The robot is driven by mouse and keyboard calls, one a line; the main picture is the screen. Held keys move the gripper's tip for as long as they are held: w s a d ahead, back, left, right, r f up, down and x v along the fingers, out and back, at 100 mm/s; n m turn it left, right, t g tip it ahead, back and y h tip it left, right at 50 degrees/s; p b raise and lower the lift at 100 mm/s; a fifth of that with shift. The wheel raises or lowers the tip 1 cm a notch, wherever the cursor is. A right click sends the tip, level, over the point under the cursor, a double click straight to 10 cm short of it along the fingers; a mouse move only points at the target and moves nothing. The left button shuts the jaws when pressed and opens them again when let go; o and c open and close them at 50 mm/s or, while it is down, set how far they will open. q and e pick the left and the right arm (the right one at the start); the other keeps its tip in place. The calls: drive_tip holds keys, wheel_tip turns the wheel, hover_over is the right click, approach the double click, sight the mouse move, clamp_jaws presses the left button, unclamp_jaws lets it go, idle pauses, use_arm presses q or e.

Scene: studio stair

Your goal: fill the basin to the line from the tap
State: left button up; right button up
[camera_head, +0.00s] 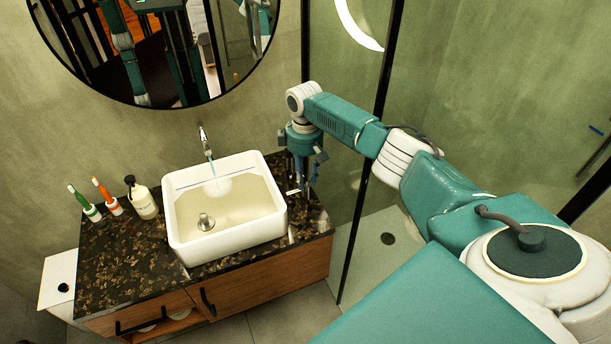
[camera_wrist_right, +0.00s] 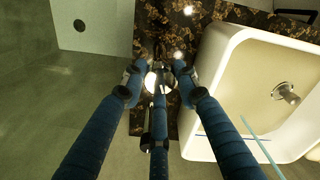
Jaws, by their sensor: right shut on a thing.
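The white basin (camera_head: 275,222) sits on the dark speckled counter. The wall tap (camera_head: 206,142) is above its back edge, and a thin stream of water (camera_head: 213,170) falls from it into the basin, with a pale patch where it lands. A blue line (camera_head: 190,184) runs along the inner back wall. The round metal drain (camera_head: 205,222) shows through the beige interior; the water level is hard to tell. My right gripper (camera_head: 307,192) points down at the counter right of the basin, shut on a small pale knob (camera_wrist_right: 152,83), mostly hidden by the fingers. My left gripper is out of view.
A round mirror (camera_head: 160,60) hangs above. A glass panel with a black frame (camera_head: 365,170) stands right of the counter.

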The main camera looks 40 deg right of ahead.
drive_tip(key=n, duration=0.6)
drive_tip(key=shift+w+a+n, duration=0.2)
drive_tip(key=shift+a+n, duration=0.05)
drive_tip(key=shift+n, duration=0.05)
drive_tip(key=n, duration=0.5)
drive_tip(key=shift+s+a+n, duration=0.1)
drive_tip(key=shift+n, duration=0.2)
drive_tip(key=o, duration=1.2)
drive_tip(key=shift+a, duration=0.1)
drive_tip(key=shift+c, duration=0.2)
drive_tip(key=shift+d+r, duration=0.2)
drive_tip(key=shift+r, duration=0.1)
wheel_tip(320, 180, up, 11)
drive_tip(key=shift+a+r, duration=0.2)
